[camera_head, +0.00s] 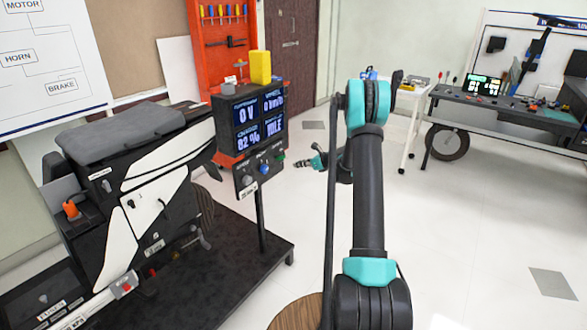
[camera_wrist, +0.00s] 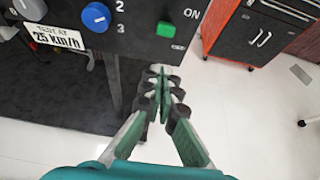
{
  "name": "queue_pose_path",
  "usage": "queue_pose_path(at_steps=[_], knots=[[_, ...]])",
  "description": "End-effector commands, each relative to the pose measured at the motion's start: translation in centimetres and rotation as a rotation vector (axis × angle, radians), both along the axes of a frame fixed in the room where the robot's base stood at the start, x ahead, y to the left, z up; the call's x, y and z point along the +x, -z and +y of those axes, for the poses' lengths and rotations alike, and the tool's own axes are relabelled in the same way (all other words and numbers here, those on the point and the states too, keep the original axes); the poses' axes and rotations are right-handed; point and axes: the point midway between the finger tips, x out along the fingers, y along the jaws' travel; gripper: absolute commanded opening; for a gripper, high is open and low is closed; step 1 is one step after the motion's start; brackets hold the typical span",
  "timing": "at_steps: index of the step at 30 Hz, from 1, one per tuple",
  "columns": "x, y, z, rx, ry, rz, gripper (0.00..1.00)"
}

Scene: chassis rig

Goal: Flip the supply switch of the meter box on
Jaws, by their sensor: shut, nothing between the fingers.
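The meter box (camera_head: 258,177) stands on a post at the rig's right side, below a screen (camera_head: 260,122) that reads 0 V, 82 % and 0 km/h. Its front has a grey knob, a blue knob (camera_wrist: 96,16) and, at the right, a green switch (camera_wrist: 170,29) near the word ON. The green switch also shows small in the head view (camera_head: 279,162). Which way it is set I cannot tell. My gripper (camera_wrist: 160,72) is shut and empty. In the wrist view its fingertips appear just below the green switch, apart from it. In the head view my gripper (camera_head: 314,161) is right of the box.
A yellow block (camera_head: 260,67) sits on top of the screen. The black rig (camera_head: 150,195) with its seat and white panels fills the left. A red tool cabinet (camera_head: 222,40) stands behind. Open white floor lies right of the box, with a workbench (camera_head: 500,108) farther back.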

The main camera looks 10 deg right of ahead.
Motion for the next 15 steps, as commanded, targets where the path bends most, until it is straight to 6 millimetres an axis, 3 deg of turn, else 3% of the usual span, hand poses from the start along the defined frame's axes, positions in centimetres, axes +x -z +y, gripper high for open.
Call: queue_pose_path(at_steps=[6, 15], knots=[[-1.5, -2.1, -1.5, 0.0, 0.001, 0.0, 0.0], [-1.9, -2.6, -1.9, 0.0, -0.001, 0.0, 0.0]])
